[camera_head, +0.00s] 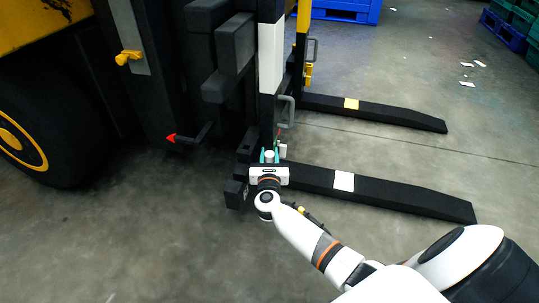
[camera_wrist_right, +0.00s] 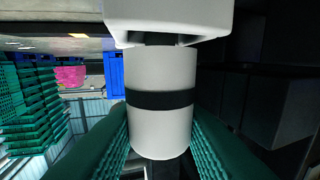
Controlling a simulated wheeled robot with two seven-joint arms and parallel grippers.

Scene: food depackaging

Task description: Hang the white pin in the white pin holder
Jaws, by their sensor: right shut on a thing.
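My right gripper (camera_head: 269,158) is beside the black base of the near fork, its green fingers pointing away from the head camera. It is shut on the white pin (camera_wrist_right: 160,105), a white cylinder with a black band, seen between the green fingers in the right wrist view. A larger white block (camera_wrist_right: 170,15) is at the pin's upper end; I cannot tell whether it belongs to the pin or the holder. A small white part (camera_head: 283,150) sits right of the fingers on the fork frame; I cannot tell if it is the white pin holder. My left gripper is out of view.
A grey handle (camera_head: 287,112) stands above my gripper. A red-tipped lever (camera_head: 190,138) juts out at left. The floor at front left is clear.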

